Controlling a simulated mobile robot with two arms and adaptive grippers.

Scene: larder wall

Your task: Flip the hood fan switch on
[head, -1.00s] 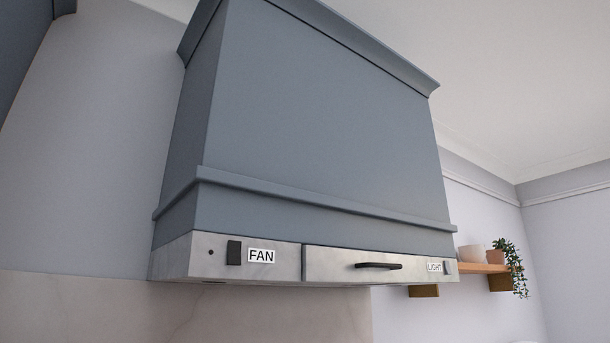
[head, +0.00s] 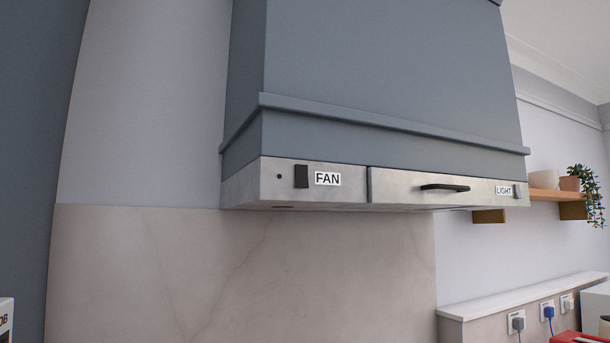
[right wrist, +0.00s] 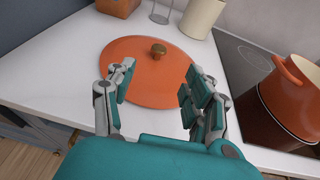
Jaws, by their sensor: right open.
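The blue-grey range hood (head: 390,75) fills the upper middle of the head view. Its metal front strip carries a dark fan switch (head: 301,176) at the left end, beside a white FAN label (head: 328,179). A small dark dot (head: 279,176) sits left of the switch. Whether the switch is on or off I cannot tell. My right gripper (right wrist: 155,88) shows in the right wrist view, open and empty, above the worktop near an orange lid (right wrist: 135,72). It is not in the head view, so it is away from the switch. My left gripper is in neither view.
The hood also has a dark handle (head: 445,187) and a LIGHT switch (head: 517,191) at the right. A wooden shelf (head: 555,195) with a plant hangs further right. In the wrist view an orange pot (right wrist: 290,100) stands on a dark hob (right wrist: 240,65), right of the white worktop (right wrist: 75,75).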

